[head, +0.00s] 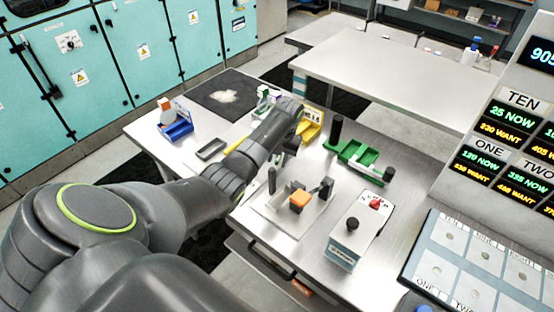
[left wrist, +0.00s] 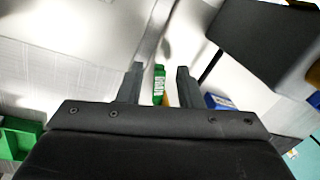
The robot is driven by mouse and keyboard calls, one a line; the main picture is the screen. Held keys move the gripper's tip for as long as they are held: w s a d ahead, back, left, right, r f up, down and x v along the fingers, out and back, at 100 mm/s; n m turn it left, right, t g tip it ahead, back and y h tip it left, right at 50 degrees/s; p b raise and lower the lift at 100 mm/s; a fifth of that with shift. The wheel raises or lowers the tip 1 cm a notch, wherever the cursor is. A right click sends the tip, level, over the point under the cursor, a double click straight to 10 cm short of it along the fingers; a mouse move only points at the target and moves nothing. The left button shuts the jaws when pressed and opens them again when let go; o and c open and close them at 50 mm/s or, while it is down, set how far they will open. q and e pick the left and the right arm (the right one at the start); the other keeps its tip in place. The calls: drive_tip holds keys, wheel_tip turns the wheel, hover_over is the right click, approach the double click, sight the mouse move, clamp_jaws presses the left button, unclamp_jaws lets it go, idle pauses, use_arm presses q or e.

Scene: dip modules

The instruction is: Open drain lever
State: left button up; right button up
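No lever carries a label I can read as drain. A light grey box (head: 345,245) at the front right of the steel table has a red lever or knob (head: 375,204) and a black round knob (head: 352,223) on top. My left arm reaches across the table, and its gripper (head: 280,156) is over the middle, left of that box and partly hidden by my own wrist. In the left wrist view the two fingers (left wrist: 158,72) are apart with nothing held. A green labelled item (left wrist: 159,84) shows beyond the gap. My right gripper is not in view.
A fixture with an orange block (head: 299,199) and dark posts stands between my arm and the box. A green tray (head: 350,152), yellow holder (head: 309,132) and blue bin (head: 178,130) stand farther back.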

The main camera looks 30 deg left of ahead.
use_arm(q)
drive_tip(key=shift+s+r, duration=0.1)
drive_tip(key=shift+c, duration=0.4)
clamp_jaws()
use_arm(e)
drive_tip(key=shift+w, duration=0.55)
